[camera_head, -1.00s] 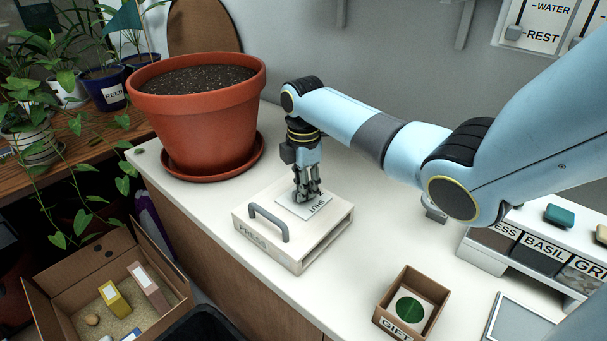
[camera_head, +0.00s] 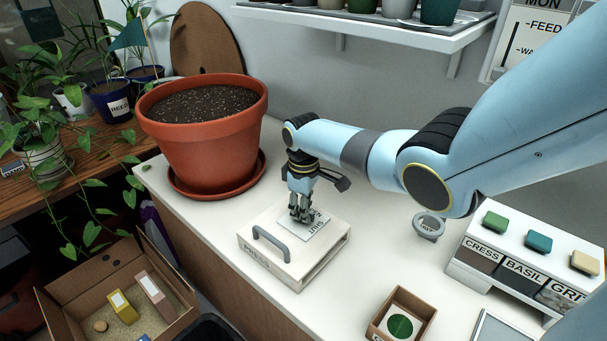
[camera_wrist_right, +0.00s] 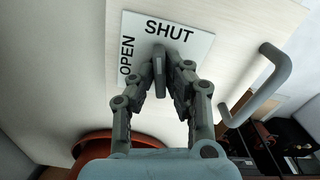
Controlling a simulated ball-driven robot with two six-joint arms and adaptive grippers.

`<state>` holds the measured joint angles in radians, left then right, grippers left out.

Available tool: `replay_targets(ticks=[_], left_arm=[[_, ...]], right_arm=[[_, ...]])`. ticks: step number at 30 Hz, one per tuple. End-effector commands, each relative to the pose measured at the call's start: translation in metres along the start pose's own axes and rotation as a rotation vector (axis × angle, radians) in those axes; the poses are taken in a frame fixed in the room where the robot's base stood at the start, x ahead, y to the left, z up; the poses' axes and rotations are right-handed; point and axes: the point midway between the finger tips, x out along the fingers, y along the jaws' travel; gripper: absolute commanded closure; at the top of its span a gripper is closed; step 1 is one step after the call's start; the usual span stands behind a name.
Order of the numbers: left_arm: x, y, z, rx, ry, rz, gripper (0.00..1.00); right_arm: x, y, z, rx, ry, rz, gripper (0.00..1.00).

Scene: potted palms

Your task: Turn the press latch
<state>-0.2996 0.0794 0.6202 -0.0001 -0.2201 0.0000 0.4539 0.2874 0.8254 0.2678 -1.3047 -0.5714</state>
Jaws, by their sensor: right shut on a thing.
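The press (camera_head: 270,262) is a cream box with a grey handle (camera_head: 270,244), standing on the white counter. A white plate (camera_head: 318,228) on its top carries printed words; the right wrist view reads SHUT and OPEN on that plate (camera_wrist_right: 190,50). The grey latch (camera_wrist_right: 160,70) stands on the plate between my right fingertips, its far end near SHUT. My right gripper (camera_head: 301,215) points down and is shut on the latch; it also shows in the right wrist view (camera_wrist_right: 162,78). In the head view the fingers hide the latch. My left gripper is not in view.
A large terracotta pot (camera_head: 205,135) stands close left of my right gripper. An open carton (camera_head: 75,300) is below the counter.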

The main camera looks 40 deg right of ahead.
Motion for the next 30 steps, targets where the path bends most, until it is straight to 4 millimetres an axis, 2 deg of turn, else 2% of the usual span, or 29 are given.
replay_targets(ticks=[12, 30], left_arm=[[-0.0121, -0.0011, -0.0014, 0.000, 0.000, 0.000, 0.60], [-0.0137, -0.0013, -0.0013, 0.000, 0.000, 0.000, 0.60]], right_arm=[[-0.0015, 0.0009, -0.0004, 0.244, 0.000, 0.002, 1.00], [-0.0006, 0.0010, -0.0005, 0.302, 0.001, 0.002, 1.00]])
